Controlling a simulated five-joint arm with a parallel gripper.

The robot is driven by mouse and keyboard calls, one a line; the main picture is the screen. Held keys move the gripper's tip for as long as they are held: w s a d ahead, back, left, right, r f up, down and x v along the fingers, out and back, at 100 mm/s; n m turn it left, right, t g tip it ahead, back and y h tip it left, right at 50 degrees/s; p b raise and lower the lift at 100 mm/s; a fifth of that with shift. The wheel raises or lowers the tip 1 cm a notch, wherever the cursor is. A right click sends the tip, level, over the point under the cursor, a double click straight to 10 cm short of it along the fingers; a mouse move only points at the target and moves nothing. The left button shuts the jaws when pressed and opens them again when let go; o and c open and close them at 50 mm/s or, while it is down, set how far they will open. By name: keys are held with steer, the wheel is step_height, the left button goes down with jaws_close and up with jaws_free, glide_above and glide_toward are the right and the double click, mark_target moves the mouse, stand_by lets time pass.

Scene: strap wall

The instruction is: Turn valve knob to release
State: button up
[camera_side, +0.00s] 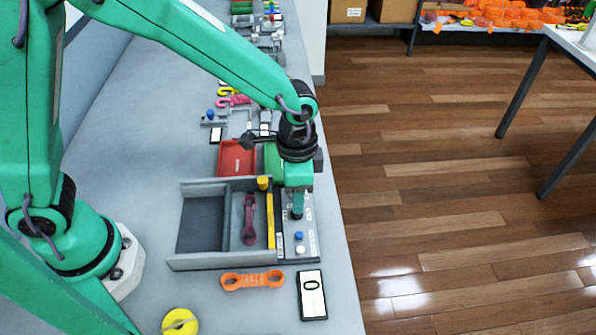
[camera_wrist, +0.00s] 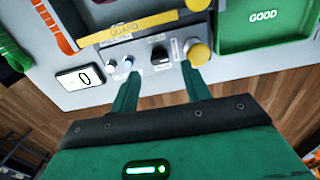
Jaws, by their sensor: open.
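The control panel (camera_wrist: 145,48) carries a black knob (camera_wrist: 160,57) and a larger round yellow knob (camera_wrist: 199,54). Their labels are too small to read, so I cannot tell which is the valve knob. My gripper (camera_wrist: 160,68) is open and empty, with one green finger on each side of the black knob in the wrist view; contact cannot be told. In the side view my gripper (camera_side: 297,214) points down over the panel (camera_side: 311,241) and hides both knobs.
A yellow guard bar (camera_wrist: 150,24) runs along the panel. A green GOOD tray (camera_wrist: 262,30), a grey tray (camera_side: 200,225), an orange part (camera_side: 252,280) and a display reading 0 (camera_side: 312,296) are nearby.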

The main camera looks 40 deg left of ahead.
steer(key=shift+r, duration=1.85)
steer(key=shift+a+r, duration=0.3)
steer(key=shift+a, duration=0.05)
steer(key=s+a+r+n+t, duration=0.2)
steer(key=s+a+r+n, duration=0.15)
steer(key=a+r, duration=0.6)
steer(key=s+a+r+n+t, duration=0.3)
steer(key=s+a, duration=0.5)
steer(key=a, duration=0.3)
steer(key=shift+s+r+n+t, duration=0.3)
steer(key=shift+r+n, duration=0.2)
steer(key=shift+n, duration=0.85)
